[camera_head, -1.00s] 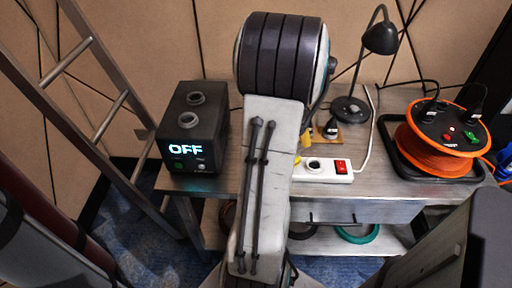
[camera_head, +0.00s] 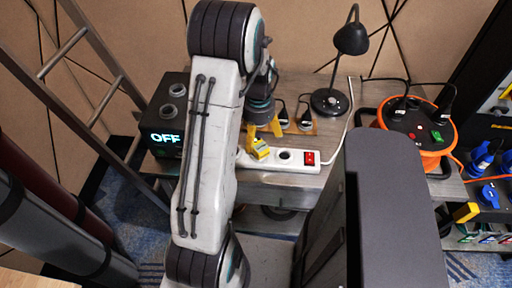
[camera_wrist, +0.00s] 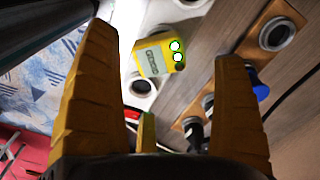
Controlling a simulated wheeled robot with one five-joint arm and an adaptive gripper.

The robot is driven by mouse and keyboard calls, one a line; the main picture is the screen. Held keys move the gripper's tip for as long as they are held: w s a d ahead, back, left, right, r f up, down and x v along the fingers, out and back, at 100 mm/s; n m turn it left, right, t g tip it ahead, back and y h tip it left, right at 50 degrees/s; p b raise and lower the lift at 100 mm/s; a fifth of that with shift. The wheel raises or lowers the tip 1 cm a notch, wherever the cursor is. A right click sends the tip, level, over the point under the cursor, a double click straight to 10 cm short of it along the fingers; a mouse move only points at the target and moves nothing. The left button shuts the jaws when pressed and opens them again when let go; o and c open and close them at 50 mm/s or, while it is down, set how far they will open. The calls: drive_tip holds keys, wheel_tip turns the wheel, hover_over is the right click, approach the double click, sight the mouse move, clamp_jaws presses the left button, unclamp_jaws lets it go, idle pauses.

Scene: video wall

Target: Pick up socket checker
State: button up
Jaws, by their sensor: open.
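The yellow socket checker (camera_wrist: 152,57) shows in the wrist view with lit green lights on its face. It sits on the white power strip (camera_wrist: 127,22) between round sockets. In the head view my gripper (camera_head: 268,130) is just above and behind the checker, partly hidden by my arm.
A black lamp (camera_head: 332,102) and plugs in a wooden socket plate (camera_head: 298,128) stand behind the strip. An orange cable reel (camera_head: 432,160) is at the right. A dark box reading OFF (camera_head: 165,140) is at the left, partly behind my arm.

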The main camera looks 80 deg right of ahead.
sight(259, 145)
drive_tip(key=shift+s+d+f+p, duration=0.1)
drive_tip(key=shift+f+p, duration=0.15)
drive_tip(key=shift+f, duration=1.15)
drive_tip(key=shift+s+f+p, duration=0.1)
drive_tip(key=shift+f+p, duration=0.1)
drive_tip(key=shift+f, duration=1.2)
drive_tip(key=shift+c, duration=0.3)
drive_tip(key=c, duration=1.4)
drive_tip(key=shift+c, duration=0.2)
